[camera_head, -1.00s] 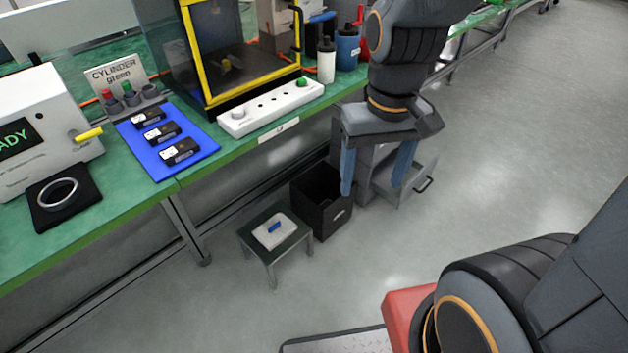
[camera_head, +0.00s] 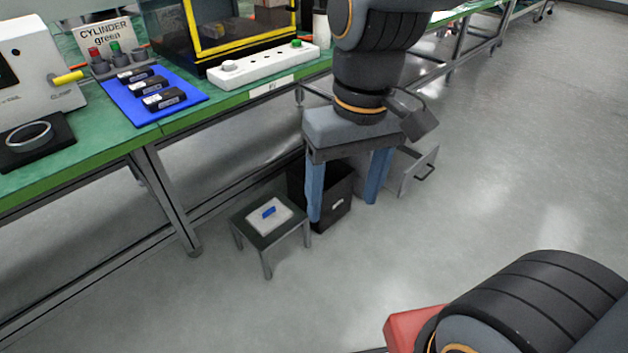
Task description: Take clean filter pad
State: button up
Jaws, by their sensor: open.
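A flat white pad (camera_head: 285,212) with a small blue piece (camera_head: 268,211) on its top lies on a low dark stool (camera_head: 245,217) on the floor; it looks like a filter pad, but I cannot tell whether it is clean. My gripper (camera_head: 342,207) is open, its two blue fingers pointing down and apart. In the picture it is right of the stool and in front of a black bin (camera_head: 341,203), partly hiding it. Nothing shows between the fingers.
The floor at right is clear.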

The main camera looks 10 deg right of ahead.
aim_at(268, 217)
jog(key=u, duration=0.4)
jog(key=i, duration=0.4)
jog(key=u, duration=0.75)
